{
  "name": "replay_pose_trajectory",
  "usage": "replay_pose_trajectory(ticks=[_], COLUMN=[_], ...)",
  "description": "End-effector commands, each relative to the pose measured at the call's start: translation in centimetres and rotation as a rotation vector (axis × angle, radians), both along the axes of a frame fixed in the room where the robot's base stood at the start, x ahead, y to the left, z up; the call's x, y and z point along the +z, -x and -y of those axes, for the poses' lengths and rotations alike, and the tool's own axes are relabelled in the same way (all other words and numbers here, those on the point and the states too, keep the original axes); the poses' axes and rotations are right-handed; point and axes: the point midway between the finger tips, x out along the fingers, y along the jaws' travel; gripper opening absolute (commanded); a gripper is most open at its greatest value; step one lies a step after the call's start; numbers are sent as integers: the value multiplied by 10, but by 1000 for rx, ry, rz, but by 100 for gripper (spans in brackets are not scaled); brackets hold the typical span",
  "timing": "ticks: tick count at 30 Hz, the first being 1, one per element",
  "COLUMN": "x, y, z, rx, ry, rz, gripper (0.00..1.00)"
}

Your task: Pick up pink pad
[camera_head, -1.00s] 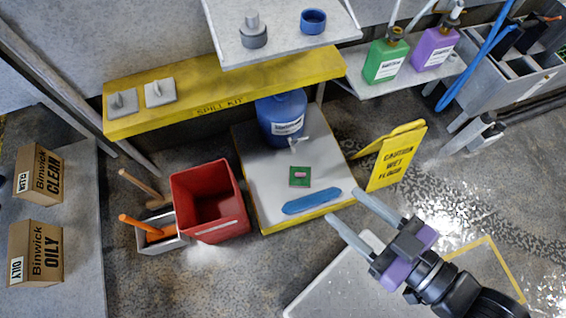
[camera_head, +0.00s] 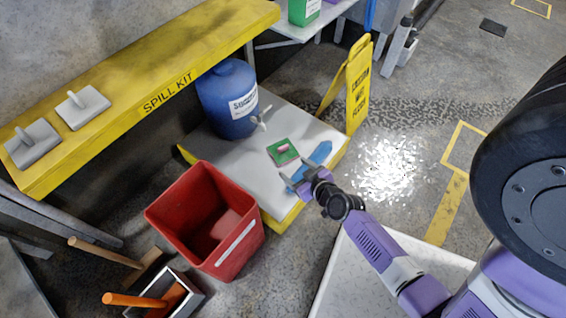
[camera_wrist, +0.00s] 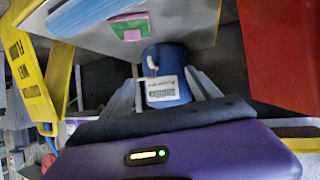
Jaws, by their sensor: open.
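A small pink pad (camera_head: 284,149) lies on a green square (camera_head: 276,157) on the pale spill pallet (camera_head: 285,112). In the wrist view the pink pad (camera_wrist: 128,17) and green square (camera_wrist: 132,35) show near the top, left of centre. A blue flat piece (camera_head: 322,153) lies beside the square and is partly hidden by my gripper in the head view. My gripper (camera_head: 293,178) is open and empty, over the pallet's near edge, apart from the pink pad. Its two spread fingers (camera_wrist: 162,78) show in the wrist view.
A blue drum (camera_head: 230,98) with a tap stands at the pallet's back. A red bin (camera_head: 240,250) stands left of my gripper, and a yellow wet-floor sign (camera_head: 358,85) to the right. A yellow spill-kit shelf (camera_head: 125,105) runs along the wall.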

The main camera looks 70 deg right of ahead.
Motion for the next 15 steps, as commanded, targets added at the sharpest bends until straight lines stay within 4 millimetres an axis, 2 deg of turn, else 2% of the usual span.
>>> replay_pose_trajectory(ticks=[1,3,6,10,15], x=[-37,-62,-88,-106,-114], y=[-9,-19,-29,-39,-46], z=[22,46,74,101,116], rx=[-31,-57,-85,-109,-120], ry=[-10,-24,-41,-55,-64], rz=[7,16,28,47,59], gripper=[71,71,71,71,71])
